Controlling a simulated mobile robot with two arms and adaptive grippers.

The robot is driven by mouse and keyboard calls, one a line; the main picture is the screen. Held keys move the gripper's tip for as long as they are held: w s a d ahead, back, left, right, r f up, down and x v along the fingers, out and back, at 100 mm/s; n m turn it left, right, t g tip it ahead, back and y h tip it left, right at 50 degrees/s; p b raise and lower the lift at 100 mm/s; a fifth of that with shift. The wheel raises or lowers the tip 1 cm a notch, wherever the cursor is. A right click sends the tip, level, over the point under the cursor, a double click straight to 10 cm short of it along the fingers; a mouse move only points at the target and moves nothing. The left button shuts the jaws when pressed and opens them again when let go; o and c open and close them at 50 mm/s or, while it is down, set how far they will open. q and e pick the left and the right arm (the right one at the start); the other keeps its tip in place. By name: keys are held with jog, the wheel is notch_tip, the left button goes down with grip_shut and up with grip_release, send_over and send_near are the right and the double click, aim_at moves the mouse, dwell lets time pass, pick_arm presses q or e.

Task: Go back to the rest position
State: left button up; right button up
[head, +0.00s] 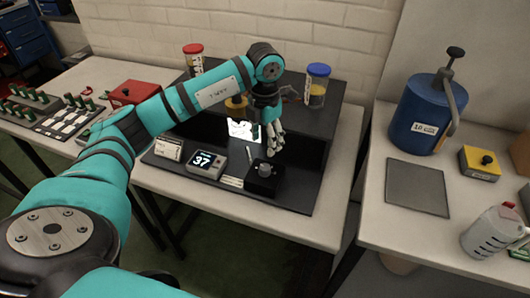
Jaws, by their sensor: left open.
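My left gripper (271,140) hangs fingers down in front of the black shelf unit on the middle table, just above a black box with a grey knob (264,177). It is open and holds nothing that I can see. Whether the fingers touch the box I cannot tell. My left arm crosses the view from the lower left and hides part of the shelf. My right gripper is not in view. The blue cylinder (423,114), labelled 10 and with a black-knobbed handle, stands upright on the right table.
The black shelf (335,100) carries a red-lidded jar (194,58) and a blue-lidded jar (317,87). A display reading 37 (207,161) sits below. A grey mat (417,187), yellow button box (480,163) and jug (493,232) are on the right table. A gap separates the tables.

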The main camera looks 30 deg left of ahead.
pick_arm(q)
jog(key=shift+r, duration=0.95)
